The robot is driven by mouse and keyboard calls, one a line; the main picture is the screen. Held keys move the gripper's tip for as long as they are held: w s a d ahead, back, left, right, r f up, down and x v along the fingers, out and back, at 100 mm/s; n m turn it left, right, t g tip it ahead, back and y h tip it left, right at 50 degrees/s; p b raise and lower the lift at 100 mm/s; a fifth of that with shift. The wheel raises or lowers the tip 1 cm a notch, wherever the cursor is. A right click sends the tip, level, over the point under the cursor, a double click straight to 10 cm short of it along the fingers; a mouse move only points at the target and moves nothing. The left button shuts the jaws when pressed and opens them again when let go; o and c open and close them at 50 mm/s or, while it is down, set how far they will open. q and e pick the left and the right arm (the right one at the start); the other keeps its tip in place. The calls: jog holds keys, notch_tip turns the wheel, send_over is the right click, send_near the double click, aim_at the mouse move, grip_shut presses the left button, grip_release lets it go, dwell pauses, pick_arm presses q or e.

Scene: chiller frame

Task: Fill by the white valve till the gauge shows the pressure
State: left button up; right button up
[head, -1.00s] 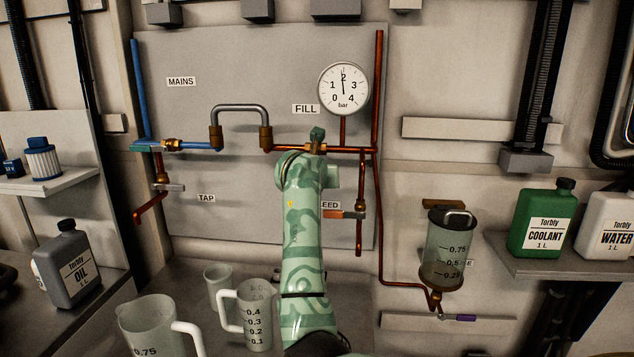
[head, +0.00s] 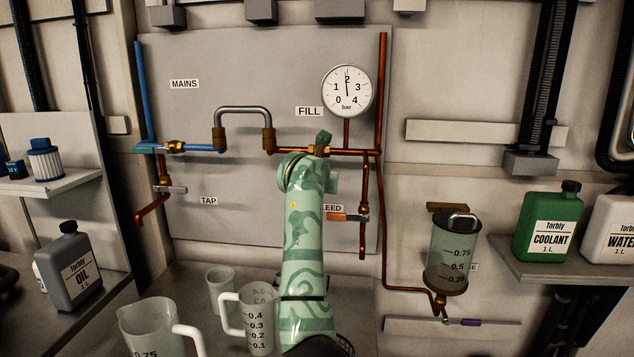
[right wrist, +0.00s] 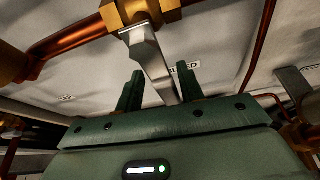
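The pressure gauge (head: 347,91) is above the pipe at upper centre, and its needle points almost straight up, at about 2 bar. The brass fill valve (head: 318,150) sits on the copper pipe below the FILL label (head: 309,111), partly hidden by my right arm. In the right wrist view the valve body (right wrist: 138,12) is at the top, and its pale lever (right wrist: 150,62) hangs down between the fingers of my right gripper (right wrist: 158,88). The fingers are apart, with gaps beside the lever. The right gripper (head: 322,140) is at the valve in the head view. My left gripper is out of view.
A bleed valve (head: 362,212) with an orange-and-grey lever is right of my arm. A clear vessel (head: 452,255) hangs at right. Several jugs, including one with a white handle (head: 258,318), stand on the bench below. A grey pipe loop (head: 244,110) is left of the fill valve.

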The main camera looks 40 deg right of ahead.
jog(key=shift+s, duration=0.1)
